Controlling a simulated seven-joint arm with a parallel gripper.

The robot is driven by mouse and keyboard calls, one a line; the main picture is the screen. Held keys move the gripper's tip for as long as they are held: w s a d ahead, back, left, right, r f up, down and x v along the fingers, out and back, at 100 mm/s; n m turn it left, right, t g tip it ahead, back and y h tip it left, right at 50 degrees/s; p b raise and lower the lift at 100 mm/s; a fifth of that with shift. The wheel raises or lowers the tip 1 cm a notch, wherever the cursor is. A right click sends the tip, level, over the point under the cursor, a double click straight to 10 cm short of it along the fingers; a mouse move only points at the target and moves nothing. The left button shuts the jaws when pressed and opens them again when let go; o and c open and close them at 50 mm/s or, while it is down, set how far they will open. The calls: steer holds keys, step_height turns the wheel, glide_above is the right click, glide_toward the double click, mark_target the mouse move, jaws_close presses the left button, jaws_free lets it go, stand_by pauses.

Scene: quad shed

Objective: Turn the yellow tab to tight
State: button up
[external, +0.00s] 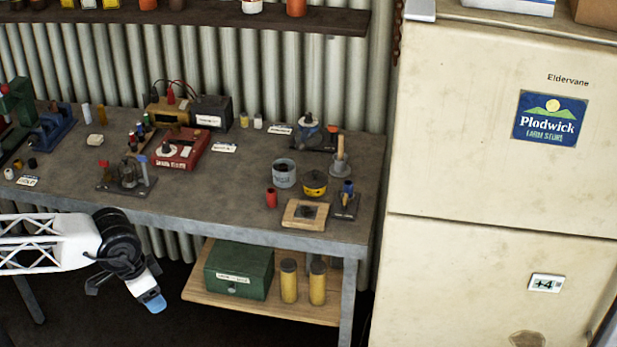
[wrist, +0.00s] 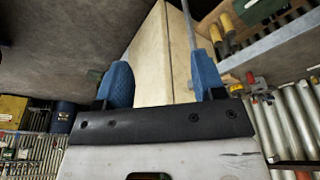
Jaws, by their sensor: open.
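My gripper (external: 153,301) hangs in front of the bench, below its front edge at the lower left. In the wrist view its two blue fingers stand apart with nothing held between them (wrist: 162,62). No yellow tab can be told for certain. A low round yellow pot (external: 315,188) with a dark top stands near the bench's right front. A dark fixture (external: 127,175) with a red and a blue tab stands at the bench's front left. Another dark fixture (external: 309,133) with a blue part is at the back right. My gripper touches none of these.
A green box (external: 239,268) sits on the lower shelf. A cream cabinet (external: 480,150) stands at the right.

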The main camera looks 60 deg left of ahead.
steer(key=shift+w+r, duration=0.3)
steer(key=shift+w, duration=0.25)
steer(key=c, duration=0.4)
steer(key=w+a+r+n, duration=0.1)
steer(key=w+r, duration=0.1)
steer(key=w, duration=0.6)
steer(key=w+a+r+n, duration=0.1)
steer(key=w+r, duration=0.2)
steer(key=w, duration=0.4)
steer(key=n+g, duration=0.3)
steer(key=n, duration=0.4)
glide_above(345, 196)
steer(key=f, duration=1.3)
steer(key=shift+s+d+f, duration=0.25)
steer(key=shift+s+f, duration=0.15)
steer(key=shift+w+a+f, duration=0.3)
steer(key=shift+w+f, duration=0.15)
steer(key=shift+w, duration=0.05)
steer(key=shift+f, duration=0.1)
steer(key=shift+f, duration=3.8)
